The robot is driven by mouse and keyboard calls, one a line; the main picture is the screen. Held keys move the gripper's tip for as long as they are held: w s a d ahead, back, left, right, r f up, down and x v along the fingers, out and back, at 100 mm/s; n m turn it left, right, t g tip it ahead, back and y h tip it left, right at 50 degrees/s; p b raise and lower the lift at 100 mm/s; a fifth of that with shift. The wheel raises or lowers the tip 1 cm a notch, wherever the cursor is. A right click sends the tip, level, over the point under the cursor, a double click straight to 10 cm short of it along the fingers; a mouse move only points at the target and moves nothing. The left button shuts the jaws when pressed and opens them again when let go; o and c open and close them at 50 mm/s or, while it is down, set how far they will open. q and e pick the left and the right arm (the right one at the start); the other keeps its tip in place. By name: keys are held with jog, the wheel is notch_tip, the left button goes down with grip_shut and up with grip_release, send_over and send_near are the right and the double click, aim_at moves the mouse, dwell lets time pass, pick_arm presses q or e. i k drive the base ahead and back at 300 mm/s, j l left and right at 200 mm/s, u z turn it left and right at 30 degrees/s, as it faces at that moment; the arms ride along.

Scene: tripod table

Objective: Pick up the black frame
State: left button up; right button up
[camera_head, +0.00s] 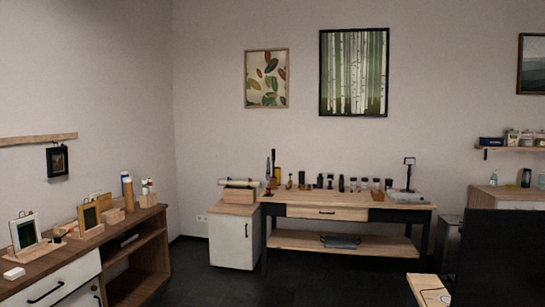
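Several framed pictures are in view, and I cannot tell which one is the black frame meant. A small black frame (57,161) hangs on the left wall below a wooden rail. A large black-edged birch picture (354,72) hangs high on the back wall. A dark-edged landscape picture (533,64) is cut off at the right edge. Small framed items also stand on the left cabinet: a white-faced one with a dark border (25,232) and a wood-edged one (89,218). Neither of my grippers is in view.
A wooden-topped cabinet (135,222) runs along the left wall. A workbench (345,202) with bottles and tools stands at the back, beside a white cabinet (234,242). A large dark panel (500,260) blocks the lower right. Dark floor (300,285) is open in the middle.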

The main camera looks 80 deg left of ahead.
aim_at(57, 158)
jog(key=u, duration=4.15)
